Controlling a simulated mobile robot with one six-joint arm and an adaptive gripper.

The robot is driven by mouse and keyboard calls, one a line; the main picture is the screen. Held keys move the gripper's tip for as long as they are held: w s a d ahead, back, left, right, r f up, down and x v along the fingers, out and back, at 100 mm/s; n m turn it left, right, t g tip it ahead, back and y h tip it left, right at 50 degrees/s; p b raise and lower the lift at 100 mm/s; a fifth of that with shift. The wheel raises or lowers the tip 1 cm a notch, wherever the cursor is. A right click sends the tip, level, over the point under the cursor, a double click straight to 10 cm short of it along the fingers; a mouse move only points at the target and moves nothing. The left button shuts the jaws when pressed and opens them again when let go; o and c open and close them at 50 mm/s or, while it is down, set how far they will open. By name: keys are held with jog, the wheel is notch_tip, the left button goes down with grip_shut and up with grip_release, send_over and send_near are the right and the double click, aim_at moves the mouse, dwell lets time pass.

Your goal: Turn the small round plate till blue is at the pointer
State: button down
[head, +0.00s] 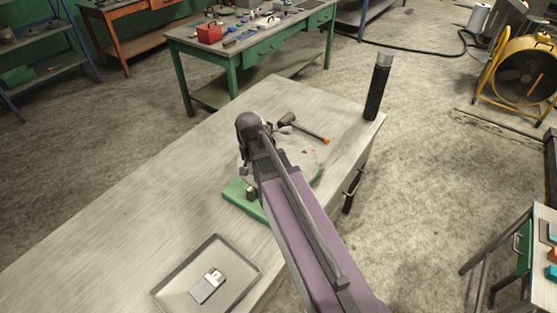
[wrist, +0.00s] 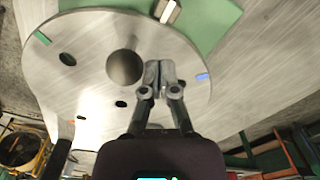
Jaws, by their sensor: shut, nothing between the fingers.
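The small round plate (wrist: 85,80) is a grey metal disc, with a domed hub (wrist: 125,67) at its middle and a few dark holes. A blue mark (wrist: 202,77) is on its right rim in the wrist view, a green mark (wrist: 42,38) at the upper left and a small orange mark (wrist: 80,117) at the lower left. The pointer (wrist: 170,12) stands at the top edge on a green base (wrist: 215,20). My gripper (wrist: 158,70) is shut and empty over the plate, between hub and blue mark; contact is unclear. In the head view my arm hides most of the plate.
On the bench, a mallet (head: 305,128) lies beyond the plate, a dark cylinder (head: 378,85) stands at the far right corner, and a grey tray (head: 170,291) holding a small device (head: 209,287) is in front. The bench's left side is clear.

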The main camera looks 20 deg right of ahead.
jog(key=shift+w+a, duration=0.3)
jog(key=shift+w, duration=0.15)
dwell(0.4)
jog(key=shift+r, duration=0.1)
notch_tip(320, 180, up, 9)
jog(key=p, duration=0.9)
dwell(0.4)
dwell(0.5)
jog(key=s+f+n+b, duration=0.5)
jog(key=s, duration=0.4)
jog(key=shift+d+f+b, duration=0.3)
jog(key=shift+f, duration=0.1)
